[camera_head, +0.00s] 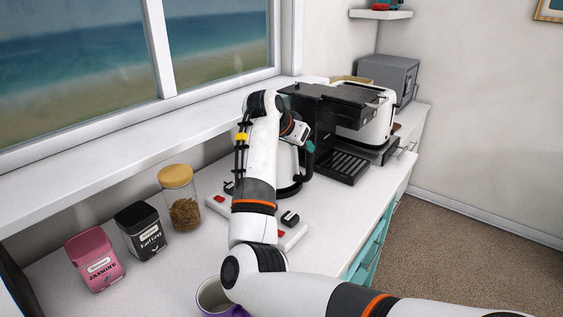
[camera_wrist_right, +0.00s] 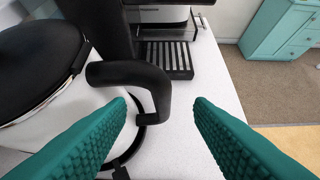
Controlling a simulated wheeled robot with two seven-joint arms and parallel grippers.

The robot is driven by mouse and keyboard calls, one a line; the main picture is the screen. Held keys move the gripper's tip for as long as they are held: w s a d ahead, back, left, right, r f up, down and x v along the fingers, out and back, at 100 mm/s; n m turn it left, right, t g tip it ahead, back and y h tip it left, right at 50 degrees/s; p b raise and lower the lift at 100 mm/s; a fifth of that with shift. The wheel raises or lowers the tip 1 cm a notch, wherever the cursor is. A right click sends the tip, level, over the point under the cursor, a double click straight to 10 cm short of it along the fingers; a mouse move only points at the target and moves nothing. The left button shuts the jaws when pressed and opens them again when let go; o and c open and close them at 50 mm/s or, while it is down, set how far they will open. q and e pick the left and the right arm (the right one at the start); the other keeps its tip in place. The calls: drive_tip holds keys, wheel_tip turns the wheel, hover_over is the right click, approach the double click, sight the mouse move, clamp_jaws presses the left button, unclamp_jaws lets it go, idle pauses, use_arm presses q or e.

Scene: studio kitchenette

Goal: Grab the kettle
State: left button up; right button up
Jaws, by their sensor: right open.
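The kettle (camera_head: 287,168) stands on the counter beyond my right arm, which hides much of it. In the right wrist view the kettle (camera_wrist_right: 60,112) fills the left side, with a white body, a black lid and a black looped handle (camera_wrist_right: 130,74). My right gripper (camera_wrist_right: 160,110) is open, with teal ridged fingers spread to either side of the handle's outer part. No contact between the fingers and handle is visible. In the head view only a bit of the teal fingers shows near the handle. My left gripper is not in view.
A black coffee machine (camera_head: 318,120) stands just behind the kettle, with a white toaster (camera_head: 367,122) beyond. A glass jar (camera_head: 181,200), black tin (camera_head: 141,230) and pink tin (camera_head: 95,258) stand at left. A purple mug (camera_head: 210,297) is near my arm. The counter edge is at right.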

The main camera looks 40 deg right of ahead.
sight(306, 151)
drive_tip(key=shift+w+d+f, duration=0.25)
drive_tip(key=shift+d+f, duration=0.15)
drive_tip(key=shift+f, duration=0.05)
drive_tip(key=p+x, duration=0.1)
drive_tip(key=x, duration=0.3)
drive_tip(key=shift+s+d+f+p, duration=0.1)
drive_tip(key=shift+s+f+p, duration=0.1)
drive_tip(key=shift+f+p, duration=0.1)
drive_tip(key=shift+d+f, duration=0.15)
drive_tip(key=shift+f, duration=0.05)
drive_tip(key=shift+w, duration=0.1)
drive_tip(key=shift+c, duration=0.8)
clamp_jaws()
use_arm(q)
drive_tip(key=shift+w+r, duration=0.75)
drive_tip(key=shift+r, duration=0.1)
use_arm(e)
drive_tip(key=shift+r, duration=0.1)
